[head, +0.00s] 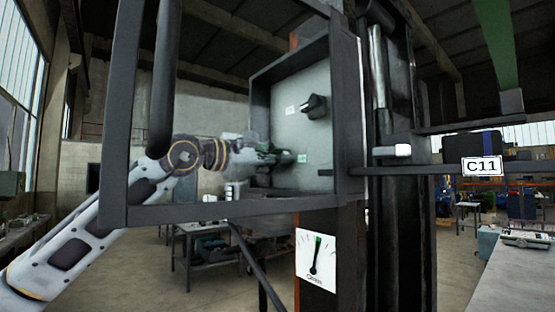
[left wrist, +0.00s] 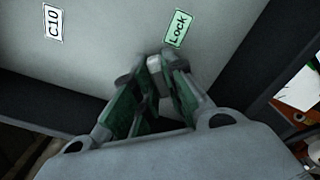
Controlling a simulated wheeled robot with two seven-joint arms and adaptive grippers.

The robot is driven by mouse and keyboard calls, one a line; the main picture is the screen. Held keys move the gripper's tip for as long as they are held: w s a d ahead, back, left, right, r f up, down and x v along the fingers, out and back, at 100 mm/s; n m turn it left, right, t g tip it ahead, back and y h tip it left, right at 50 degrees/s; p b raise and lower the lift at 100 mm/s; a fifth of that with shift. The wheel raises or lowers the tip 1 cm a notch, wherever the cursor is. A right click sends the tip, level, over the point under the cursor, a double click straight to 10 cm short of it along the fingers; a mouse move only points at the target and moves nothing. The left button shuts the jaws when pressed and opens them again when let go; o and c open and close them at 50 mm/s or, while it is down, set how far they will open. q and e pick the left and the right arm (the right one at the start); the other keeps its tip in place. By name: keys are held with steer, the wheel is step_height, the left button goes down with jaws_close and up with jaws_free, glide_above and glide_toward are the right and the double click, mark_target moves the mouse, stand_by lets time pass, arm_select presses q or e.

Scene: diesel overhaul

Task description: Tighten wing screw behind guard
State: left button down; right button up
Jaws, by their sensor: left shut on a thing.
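My left gripper (head: 284,158) reaches through the dark guard frame (head: 114,120) into the grey open-fronted box (head: 320,132). In the left wrist view its green-padded fingers (left wrist: 155,66) are closed together near the panel. They are shut on a small grey piece at the tips, apparently the wing screw (left wrist: 154,64), mostly hidden by the fingers. A green "Lock" label (left wrist: 178,28) is just beside the fingertips; it also shows in the head view (head: 301,158). My right gripper is not in view.
A black knob (head: 314,106) sticks out of the panel above the gripper. A "C10" label (left wrist: 53,22) is on the panel. A dial card (head: 316,260) hangs below the box. A dark post and a "C11" sign (head: 482,166) stand right.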

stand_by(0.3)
arm_select(q)
steer(key=shift+m+p, duration=0.4)
steer(key=shift+m, duration=2)
steer(key=shift+m+p, duration=0.4)
steer(key=shift+m, duration=0.8)
steer(key=c, duration=1.3)
jaws_free()
steer(key=b+v, duration=0.2)
steer(key=v, duration=0.2)
steer(key=shift+s+a, duration=0.15)
steer(key=shift+a, duration=0.05)
